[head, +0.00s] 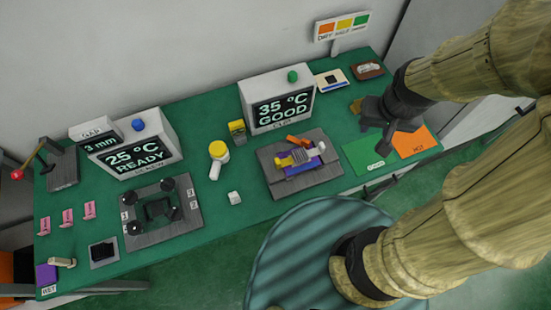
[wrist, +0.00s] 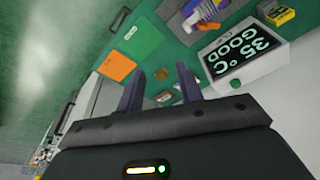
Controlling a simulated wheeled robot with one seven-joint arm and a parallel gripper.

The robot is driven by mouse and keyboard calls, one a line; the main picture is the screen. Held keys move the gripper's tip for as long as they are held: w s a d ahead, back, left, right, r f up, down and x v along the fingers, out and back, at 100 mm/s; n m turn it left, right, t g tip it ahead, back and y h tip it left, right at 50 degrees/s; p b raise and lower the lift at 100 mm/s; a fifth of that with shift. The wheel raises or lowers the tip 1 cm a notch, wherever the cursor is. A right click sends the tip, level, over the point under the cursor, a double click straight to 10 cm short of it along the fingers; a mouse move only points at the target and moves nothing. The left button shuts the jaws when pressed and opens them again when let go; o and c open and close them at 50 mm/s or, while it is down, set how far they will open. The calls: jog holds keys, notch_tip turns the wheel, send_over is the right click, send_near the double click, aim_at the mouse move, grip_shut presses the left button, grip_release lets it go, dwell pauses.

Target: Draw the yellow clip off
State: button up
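A fixture (head: 313,170) with a grey base, at the table's right of centre, holds a purple block (head: 303,167), an orange lever-like part (head: 298,141) and a pale ribbed piece with a small yellow part (head: 285,161), perhaps the yellow clip; it is too small to be sure. The fixture is partly cut off in the wrist view (wrist: 207,14). My gripper (head: 373,118) hangs right of the fixture, apart from it, above the table's back right. In the wrist view my gripper (wrist: 160,88) has its two dark fingers spread, with nothing held between them.
A "35 °C GOOD" display (head: 281,103) stands behind the fixture. A yellow-black block (head: 237,130) and a yellow-headed tool (head: 217,157) are left of it. Green (head: 363,154) and orange (head: 414,142) mats lie right. A "25 °C READY" display (head: 137,152) stands left.

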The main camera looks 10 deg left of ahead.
jog(key=shift+a, duration=0.1)
jog(key=n+g+b, duration=0.3)
jog(key=n+b, duration=0.3)
jog(key=b, duration=0.2)
send_over(278, 161)
notch_tip(278, 161, down, 11)
jog(key=shift+f, duration=0.2)
jog(key=shift+a+f, duration=0.1)
notch_tip(278, 161, down, 17)
jog(key=shift+f+p, duration=0.15)
jog(key=shift+p, duration=0.3)
grip_shut()
